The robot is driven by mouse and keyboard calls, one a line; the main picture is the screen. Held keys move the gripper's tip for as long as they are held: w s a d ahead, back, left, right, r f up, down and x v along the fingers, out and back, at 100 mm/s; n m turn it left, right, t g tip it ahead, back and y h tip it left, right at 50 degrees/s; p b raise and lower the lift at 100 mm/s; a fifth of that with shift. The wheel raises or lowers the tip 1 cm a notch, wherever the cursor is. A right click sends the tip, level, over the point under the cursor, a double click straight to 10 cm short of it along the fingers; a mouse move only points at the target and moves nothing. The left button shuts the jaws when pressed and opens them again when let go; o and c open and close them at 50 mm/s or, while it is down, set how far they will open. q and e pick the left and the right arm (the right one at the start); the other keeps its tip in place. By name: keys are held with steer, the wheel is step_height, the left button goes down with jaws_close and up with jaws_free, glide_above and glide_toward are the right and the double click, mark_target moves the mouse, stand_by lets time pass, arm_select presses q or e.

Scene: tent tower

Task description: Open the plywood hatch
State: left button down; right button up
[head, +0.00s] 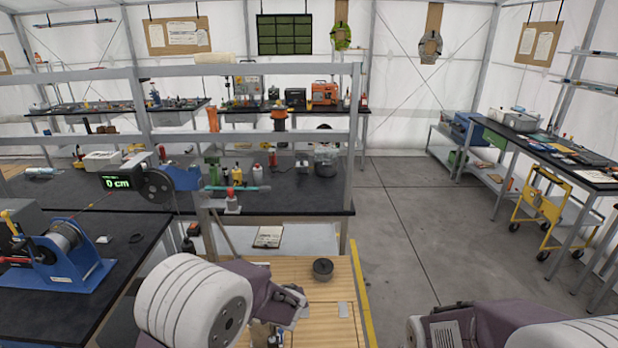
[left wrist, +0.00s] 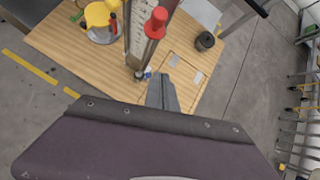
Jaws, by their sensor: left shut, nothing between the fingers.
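The plywood floor (head: 290,272) lies low in front of me, with the plywood hatch (left wrist: 187,83) marked by a thin outline in it. The hatch lies flat and looks closed. Two small grey plates (left wrist: 173,61) sit on the plywood at the hatch. My left gripper (left wrist: 158,80) is shut and empty, over the plywood beside the hatch outline. I cannot tell whether its tips touch the wood. In the head view my left arm hides part of the plywood.
A black round pot (head: 323,268) stands on the plywood near the hatch; it also shows in the left wrist view (left wrist: 205,41). A red-topped post (left wrist: 155,22) and a yellow item (left wrist: 102,17) stand close by. A winch (head: 67,240) sits on the left bench.

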arm_select(q)
steer(key=s+a+r+n+g+y, duration=0.2)
steer(key=s+a+n+g, duration=0.1)
steer(key=s+a+n, duration=1.1)
steer(key=s+d+f+n+g+h, duration=0.1)
steer(key=s+n, duration=0.3)
steer(key=n, duration=0.5)
steer(key=s+d+f+n+g+h, duration=0.1)
steer(key=s+n, duration=0.3)
steer(key=n, duration=0.4)
steer(key=shift+s+d+f+n+g+h, duration=0.2)
steer(key=shift+d+f+n+g+h, duration=0.2)
steer(key=shift+d+g+h, duration=0.4)
steer(key=shift+s, duration=0.1)
